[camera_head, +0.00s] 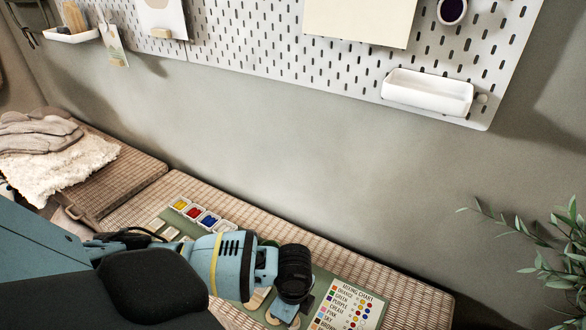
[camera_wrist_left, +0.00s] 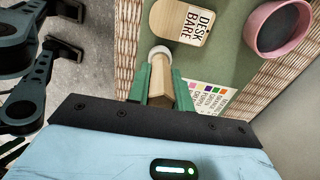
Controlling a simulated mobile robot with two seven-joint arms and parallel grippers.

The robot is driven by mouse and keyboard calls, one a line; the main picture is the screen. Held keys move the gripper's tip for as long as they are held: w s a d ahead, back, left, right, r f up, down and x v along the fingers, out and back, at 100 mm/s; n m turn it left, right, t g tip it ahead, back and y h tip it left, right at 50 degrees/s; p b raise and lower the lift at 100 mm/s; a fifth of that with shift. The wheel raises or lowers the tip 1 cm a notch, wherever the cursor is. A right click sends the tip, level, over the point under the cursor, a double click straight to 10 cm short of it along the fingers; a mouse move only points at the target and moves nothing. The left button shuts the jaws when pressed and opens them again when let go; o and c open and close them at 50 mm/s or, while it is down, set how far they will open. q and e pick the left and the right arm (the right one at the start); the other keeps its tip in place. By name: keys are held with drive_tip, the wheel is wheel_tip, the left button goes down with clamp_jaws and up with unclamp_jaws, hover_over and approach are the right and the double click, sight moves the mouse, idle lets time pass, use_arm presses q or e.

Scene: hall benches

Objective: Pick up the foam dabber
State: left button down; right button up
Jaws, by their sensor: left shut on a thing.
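The foam dabber (camera_wrist_left: 160,80) shows in the left wrist view as a pale wooden handle with a rounded whitish end. My left gripper (camera_wrist_left: 160,71) has its two green fingers on either side of the handle and is shut on it. The whitish end points away from the gripper, over the green mat (camera_wrist_left: 226,58). I cannot tell whether the dabber touches the mat. In the head view my left arm reaches in from the left over the bench, and the fingers and dabber are mostly hidden there. My right gripper is not in view.
A wooden tag reading "DESK BARE" (camera_wrist_left: 166,22) and a pink pot (camera_wrist_left: 252,35) stand close ahead. A mixing chart (camera_head: 347,305) lies right of my gripper. Paint trays (camera_head: 196,212) sit behind the arm. A pegboard (camera_head: 270,50) hangs above, and a plant (camera_head: 560,255) is at right.

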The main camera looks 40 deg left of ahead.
use_arm(q)
drive_tip(key=r, duration=0.1)
drive_tip(key=s+r+p, duration=0.1)
drive_tip(key=r, duration=0.1)
drive_tip(key=shift+d, duration=0.2)
drive_tip(key=s+d+r+p, duration=0.1)
drive_tip(key=s+d, duration=0.4)
drive_tip(key=s, duration=0.9)
drive_tip(key=shift+p, duration=0.75)
drive_tip(key=shift+r, duration=0.1)
